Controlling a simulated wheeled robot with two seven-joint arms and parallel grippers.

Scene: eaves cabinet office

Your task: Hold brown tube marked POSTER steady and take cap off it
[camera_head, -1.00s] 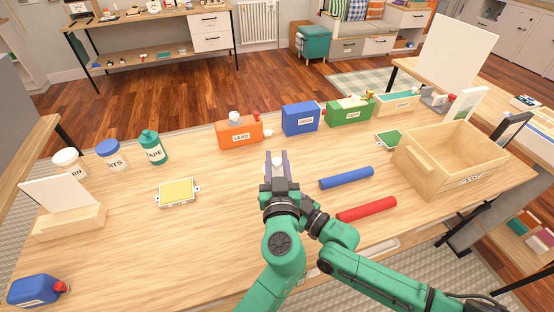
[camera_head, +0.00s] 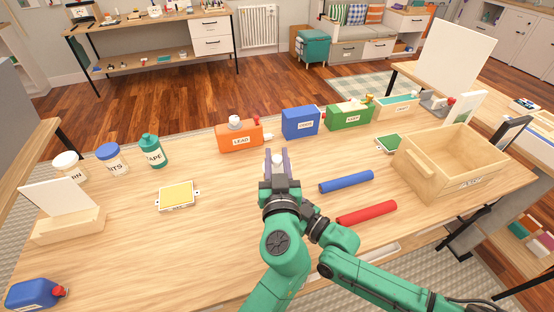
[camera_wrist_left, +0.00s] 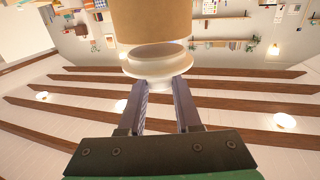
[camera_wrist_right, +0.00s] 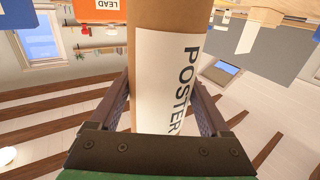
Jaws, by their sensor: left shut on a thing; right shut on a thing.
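The brown tube marked POSTER (camera_wrist_right: 146,45) fills the middle of the right wrist view, its white label turned sideways. My right gripper (camera_wrist_right: 160,105) is shut around the tube at the label. In the left wrist view the tube's end (camera_wrist_left: 155,20) is at the top. The white cap (camera_wrist_left: 157,70) is just below that end, and part of its inside shows; I cannot tell whether they still touch. My left gripper (camera_wrist_left: 164,90) is shut on the cap. In the head view my left gripper (camera_head: 278,160) is over the table and hides the tube and right gripper.
A blue roll (camera_head: 347,181) and a red roll (camera_head: 367,211) lie to the right, before an open wooden crate (camera_head: 440,185). An orange LEAD box (camera_head: 240,138), a blue box (camera_head: 300,121) and a green box (camera_head: 349,115) stand behind. The table's left middle is mostly clear around a yellow pad (camera_head: 177,196).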

